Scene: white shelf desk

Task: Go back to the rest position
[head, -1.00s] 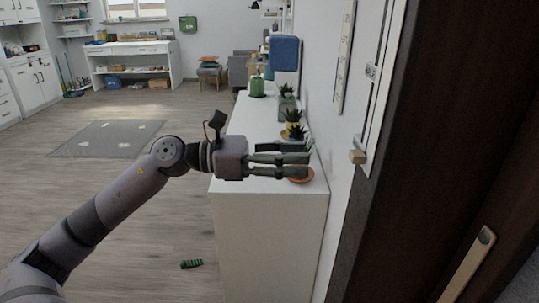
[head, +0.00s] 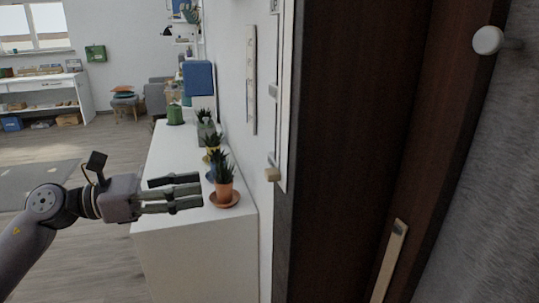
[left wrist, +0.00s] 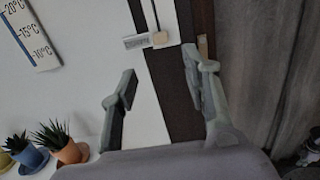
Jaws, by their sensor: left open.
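My left gripper (head: 201,192) is open and empty in the head view. It is over the front part of the white shelf desk (head: 195,256), left of a potted plant in a terracotta pot (head: 224,192). The pot stands on an orange saucer (head: 225,200) near the desk's front right corner. In the left wrist view the two fingers (left wrist: 158,92) are spread apart with nothing between them. The terracotta pot (left wrist: 71,153) shows at lower left there. My right gripper is in neither view.
More potted plants, a green canister (head: 175,115) and a blue box-like thing (head: 198,78) stand further back on the desk. A dark brown door (head: 340,150) and a wall are close on the right. A grey mat (head: 35,185) lies on open floor at left.

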